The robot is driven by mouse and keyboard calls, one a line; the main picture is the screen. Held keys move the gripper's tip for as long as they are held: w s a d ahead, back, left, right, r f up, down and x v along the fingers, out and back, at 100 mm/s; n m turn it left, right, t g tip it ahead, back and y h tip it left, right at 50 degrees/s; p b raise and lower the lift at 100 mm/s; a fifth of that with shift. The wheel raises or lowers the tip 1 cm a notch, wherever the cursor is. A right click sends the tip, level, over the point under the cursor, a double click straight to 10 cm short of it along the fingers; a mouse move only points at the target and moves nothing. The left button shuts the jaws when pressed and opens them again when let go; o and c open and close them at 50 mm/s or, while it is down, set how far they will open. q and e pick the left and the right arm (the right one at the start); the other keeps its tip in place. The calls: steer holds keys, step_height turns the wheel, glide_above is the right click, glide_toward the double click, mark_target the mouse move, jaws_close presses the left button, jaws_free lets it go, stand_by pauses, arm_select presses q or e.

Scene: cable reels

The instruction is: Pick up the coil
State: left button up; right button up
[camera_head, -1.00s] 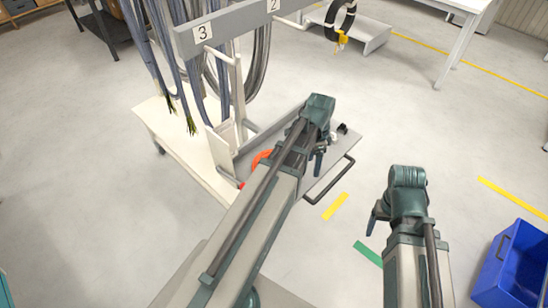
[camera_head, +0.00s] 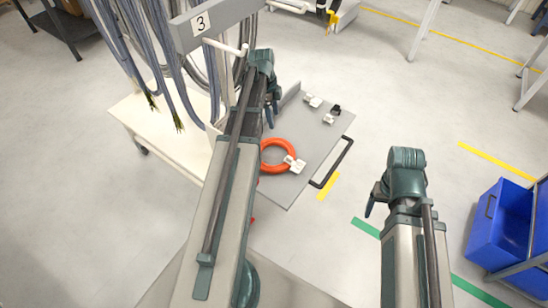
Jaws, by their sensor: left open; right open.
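An orange coil (camera_head: 278,143) lies on a grey tray (camera_head: 318,138), with a white tag or clip (camera_head: 295,164) at its lower right. Part of the coil's left side is close to or behind my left arm. My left gripper (camera_head: 269,118) is open, above and beyond the coil at the tray's far left side, with its fingers pointing down. My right gripper (camera_head: 370,208) is open and empty, over the floor to the right of the tray.
The tray has a black handle (camera_head: 334,165) and carries small white pieces (camera_head: 312,100) and a black piece (camera_head: 336,110). Grey cables hang from a rack marked 3 (camera_head: 200,23) at the left. A blue bin (camera_head: 500,226) stands at the right. The floor between is clear.

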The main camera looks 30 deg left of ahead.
mark_target(278, 140)
arm_select(q)
steer(key=shift+w+d+f+b, duration=0.1)
steer(key=shift+d+f+b, duration=0.2)
steer(key=shift+f+b, duration=1.6)
steer(key=shift+d+f+b, duration=0.25)
steer(key=shift+f+b, duration=1.45)
steer(key=shift+f, duration=0.35)
steer(key=shift+w+d+f+b, duration=0.1)
steer(key=shift+d+f+b, duration=0.2)
steer(key=shift+f+b, duration=1.6)
jaws_close()
